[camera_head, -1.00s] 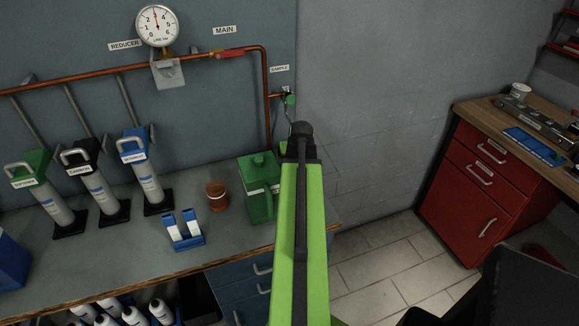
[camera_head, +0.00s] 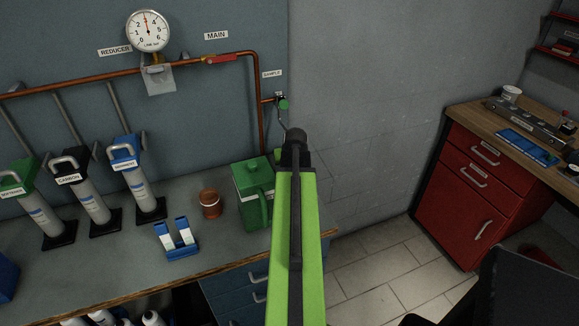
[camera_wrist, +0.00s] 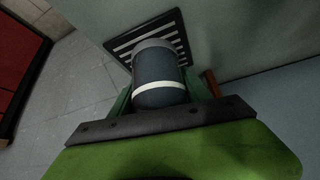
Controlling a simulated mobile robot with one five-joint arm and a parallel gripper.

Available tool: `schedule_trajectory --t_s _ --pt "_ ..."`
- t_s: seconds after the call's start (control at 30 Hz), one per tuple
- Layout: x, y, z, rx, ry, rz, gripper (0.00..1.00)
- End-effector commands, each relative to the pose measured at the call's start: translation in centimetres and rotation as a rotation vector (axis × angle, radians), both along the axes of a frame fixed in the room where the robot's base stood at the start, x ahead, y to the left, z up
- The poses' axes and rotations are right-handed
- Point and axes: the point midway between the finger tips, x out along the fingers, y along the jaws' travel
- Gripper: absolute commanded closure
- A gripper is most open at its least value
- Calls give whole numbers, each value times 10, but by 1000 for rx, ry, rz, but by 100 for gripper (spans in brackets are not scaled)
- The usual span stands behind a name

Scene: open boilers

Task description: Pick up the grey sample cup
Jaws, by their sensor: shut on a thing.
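The grey sample cup (camera_wrist: 158,88) is a dark grey cylinder with a white band and a paler end, seen in the wrist view. My gripper (camera_wrist: 160,98) is shut on it, with a green finger showing on either side. A black slatted grate (camera_wrist: 122,42) shows beyond the cup's far end. I cannot tell whether the cup touches it. In the head view my green arm hides the gripper and most or all of the cup.
A green lidded jug (camera_head: 252,182) stands on the bench just left of my arm, near a brown pot (camera_head: 210,204) and a blue holder (camera_head: 177,240). The sample valve (camera_head: 283,103) and copper pipe (camera_head: 260,125) are close by. A red cabinet (camera_head: 465,205) stands right.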

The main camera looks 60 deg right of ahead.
Motion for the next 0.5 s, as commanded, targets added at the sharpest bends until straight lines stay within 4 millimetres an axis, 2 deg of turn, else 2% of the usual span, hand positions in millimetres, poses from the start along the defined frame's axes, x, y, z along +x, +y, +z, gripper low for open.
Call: schedule_trajectory --t_s 0.1,0.23,0.5 --pt "0 0 4 0 0 0 90" --pt "-9 -12 2 0 0 -1 90" --pt "-47 -54 2 0 0 -4 90"
